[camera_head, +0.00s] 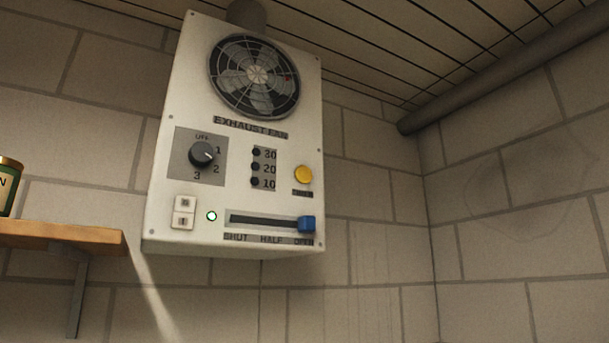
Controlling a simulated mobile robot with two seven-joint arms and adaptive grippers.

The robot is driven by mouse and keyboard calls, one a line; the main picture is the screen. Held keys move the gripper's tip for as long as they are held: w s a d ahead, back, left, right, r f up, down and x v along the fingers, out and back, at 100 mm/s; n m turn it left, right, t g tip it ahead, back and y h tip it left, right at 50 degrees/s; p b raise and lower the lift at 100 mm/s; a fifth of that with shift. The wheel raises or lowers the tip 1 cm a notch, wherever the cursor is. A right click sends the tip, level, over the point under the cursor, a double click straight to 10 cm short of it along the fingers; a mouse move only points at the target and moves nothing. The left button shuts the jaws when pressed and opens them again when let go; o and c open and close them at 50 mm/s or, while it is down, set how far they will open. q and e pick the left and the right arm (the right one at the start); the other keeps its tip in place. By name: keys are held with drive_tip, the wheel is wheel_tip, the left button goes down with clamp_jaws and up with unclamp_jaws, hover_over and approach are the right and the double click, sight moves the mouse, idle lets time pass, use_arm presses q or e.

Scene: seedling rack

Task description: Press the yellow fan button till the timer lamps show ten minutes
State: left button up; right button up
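The yellow button (303,175) sits on the right side of the white exhaust fan panel (232,213), above a small dark label. Left of it is a column of timer lamps (256,168) marked 30, 20 and 10; all of them look dark. The round fan grille (255,77) fills the top of the panel. Neither of my grippers shows in the head view.
The panel also carries a black knob (202,154) marked OFF, 1, 2, 3, a white rocker switch (184,212), a lit greenish lamp (212,216) and a blue slider (306,224) at OPEN. A wooden shelf (65,237) with a tin (8,186) stands left.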

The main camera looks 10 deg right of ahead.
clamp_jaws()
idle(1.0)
